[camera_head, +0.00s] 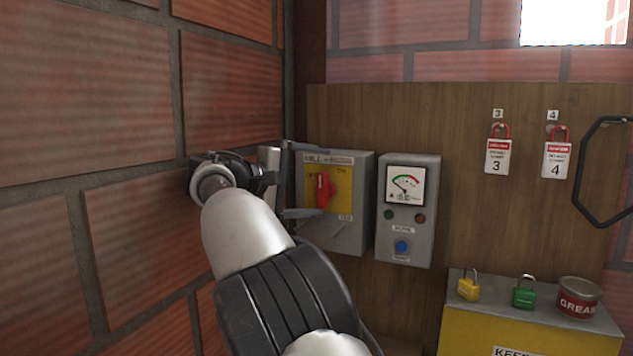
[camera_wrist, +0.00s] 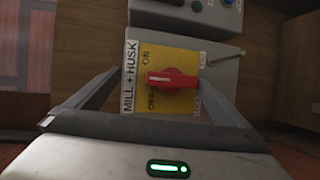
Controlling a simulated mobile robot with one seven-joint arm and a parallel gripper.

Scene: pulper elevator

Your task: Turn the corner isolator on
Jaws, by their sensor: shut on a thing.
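The corner isolator (camera_head: 356,205) is a grey box labelled "MILL + HUSK" on the wooden board, close to the brick corner. Its yellow plate (camera_wrist: 181,55) has ON and OFF marks. Its red handle (camera_head: 322,190) stands upright in the head view and lies sideways in the wrist view (camera_wrist: 172,78), pointing between the two marks. My gripper (camera_head: 318,181) reaches in from the left, one finger above and one below the red handle. In the wrist view my fingers (camera_wrist: 163,82) straddle it, shut on the isolator with the jaws wide; the exact contact points are unclear.
A grey gauge box (camera_head: 408,210) with a blue button hangs just right of the isolator. Two red-and-white tags (camera_head: 498,155) hang further right. A yellow padlock (camera_head: 468,289), a green padlock (camera_head: 524,296) and a grease tin (camera_head: 578,298) stand on a cabinet. The brick wall (camera_head: 90,100) is close on the left.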

